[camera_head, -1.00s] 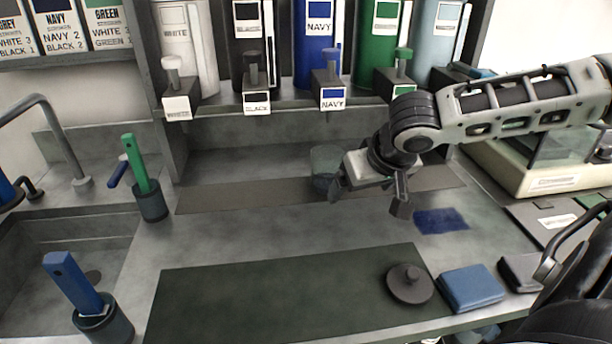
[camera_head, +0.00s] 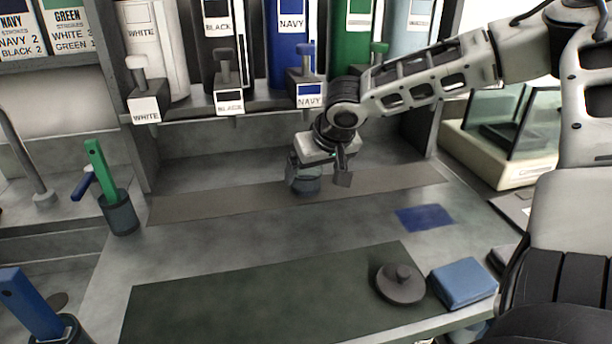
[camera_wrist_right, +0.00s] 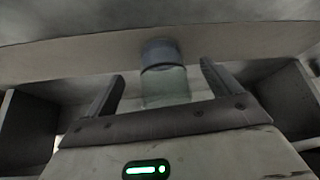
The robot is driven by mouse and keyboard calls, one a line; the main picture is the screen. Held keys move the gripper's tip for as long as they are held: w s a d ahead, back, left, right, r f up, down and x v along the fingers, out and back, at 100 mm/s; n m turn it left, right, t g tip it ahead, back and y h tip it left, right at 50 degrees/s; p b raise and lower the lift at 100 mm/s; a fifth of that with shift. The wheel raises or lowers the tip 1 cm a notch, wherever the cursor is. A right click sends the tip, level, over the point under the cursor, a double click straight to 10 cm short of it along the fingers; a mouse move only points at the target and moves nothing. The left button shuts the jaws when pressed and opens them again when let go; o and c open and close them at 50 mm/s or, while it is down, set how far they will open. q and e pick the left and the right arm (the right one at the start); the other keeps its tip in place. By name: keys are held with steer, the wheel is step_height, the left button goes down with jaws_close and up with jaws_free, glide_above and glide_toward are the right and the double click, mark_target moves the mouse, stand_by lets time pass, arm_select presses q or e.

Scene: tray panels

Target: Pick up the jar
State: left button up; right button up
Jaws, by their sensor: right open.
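The jar (camera_head: 307,182) is a small clear glass vessel with a grey-blue part. It stands on the brown strip at the back of the counter, below the dispensers. My right gripper (camera_head: 319,180) is at the jar, its two fingers on either side of it and partly hiding it. In the right wrist view the jar (camera_wrist_right: 164,80) shows between the open fingers (camera_wrist_right: 160,85), with a visible gap on each side. My left gripper is not in view.
Labelled dispensers, such as the navy one (camera_head: 289,45), stand above and behind the jar. A dark mat (camera_head: 250,300), a grey knobbed lid (camera_head: 400,283), a folded blue cloth (camera_head: 463,283) and a blue patch (camera_head: 424,217) lie nearer. A glass-sided box (camera_head: 505,140) stands right.

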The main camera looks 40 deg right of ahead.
steer(key=shift+w+d, duration=0.25)
steer(key=shift+w, duration=0.3)
steer(key=w+f, duration=0.1)
steer(key=w+d+f, duration=0.1)
steer(key=w, duration=0.1)
steer(key=shift+w+f, duration=0.2)
steer(key=shift+f, duration=0.15)
steer(key=c, duration=1.3)
steer(key=shift+r, duration=0.1)
steer(key=shift+c, duration=0.4)
